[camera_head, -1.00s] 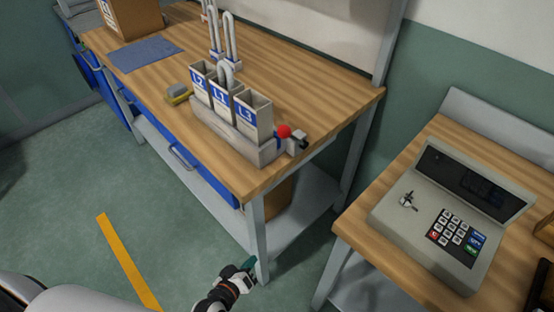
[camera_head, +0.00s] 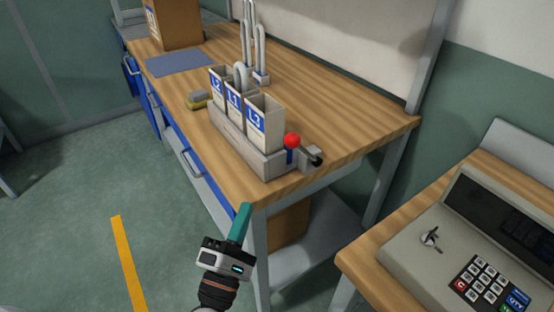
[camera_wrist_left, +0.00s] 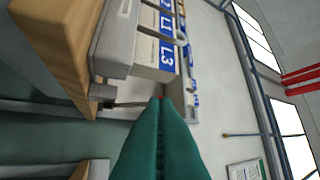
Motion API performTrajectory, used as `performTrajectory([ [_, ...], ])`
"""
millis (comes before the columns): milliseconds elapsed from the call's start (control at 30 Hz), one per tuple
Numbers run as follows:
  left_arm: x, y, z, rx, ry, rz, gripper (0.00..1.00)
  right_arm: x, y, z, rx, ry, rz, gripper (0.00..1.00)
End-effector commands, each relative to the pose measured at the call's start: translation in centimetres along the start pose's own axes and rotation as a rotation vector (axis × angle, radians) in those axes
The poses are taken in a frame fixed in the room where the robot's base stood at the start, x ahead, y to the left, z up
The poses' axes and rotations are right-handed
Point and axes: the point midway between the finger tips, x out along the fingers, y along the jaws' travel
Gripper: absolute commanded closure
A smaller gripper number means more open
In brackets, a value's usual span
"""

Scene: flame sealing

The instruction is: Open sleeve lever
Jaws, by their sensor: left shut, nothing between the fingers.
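A grey fixture (camera_head: 238,143) stands near the front edge of the wooden workbench and holds three sleeves labelled L2 (camera_head: 217,82), L1 (camera_head: 234,97) and L3 (camera_head: 265,122). At its right end are a red ball knob (camera_head: 292,141) on a blue mount and a black-tipped lever (camera_head: 312,156). I cannot tell which one is the sleeve lever. My left gripper (camera_head: 246,208) is shut and empty, its teal fingers pointing up beside the bench's front corner, apart from the fixture. In the left wrist view its fingertips (camera_wrist_left: 160,99) partly hide the fixture's end. My right gripper is not in view.
A grey keypad console (camera_head: 470,245) sits on a second table at right. A bench leg (camera_head: 261,262) stands close to my left gripper.

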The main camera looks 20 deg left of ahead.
Motion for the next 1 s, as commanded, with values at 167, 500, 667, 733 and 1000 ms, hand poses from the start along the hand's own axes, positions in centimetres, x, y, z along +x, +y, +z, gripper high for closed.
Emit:
performTrajectory([
  [167, 0.6, -0.1, 0.0, 0.003, 0.000, -0.001, 1.00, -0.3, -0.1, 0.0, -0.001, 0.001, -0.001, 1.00],
  [500, 7.0, -0.4, -0.1, 0.002, 0.000, -0.004, 1.00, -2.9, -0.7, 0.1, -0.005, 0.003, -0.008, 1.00],
  [667, 10.3, -0.3, -0.1, 0.003, 0.001, -0.003, 1.00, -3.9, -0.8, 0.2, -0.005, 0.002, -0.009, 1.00],
  [733, 11.1, -0.3, -0.9, -0.001, 0.000, -0.001, 1.00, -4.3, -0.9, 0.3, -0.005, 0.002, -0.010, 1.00],
  [1000, 12.8, 0.0, -2.7, 0.002, 0.001, 0.001, 1.00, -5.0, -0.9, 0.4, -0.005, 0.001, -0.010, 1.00],
])
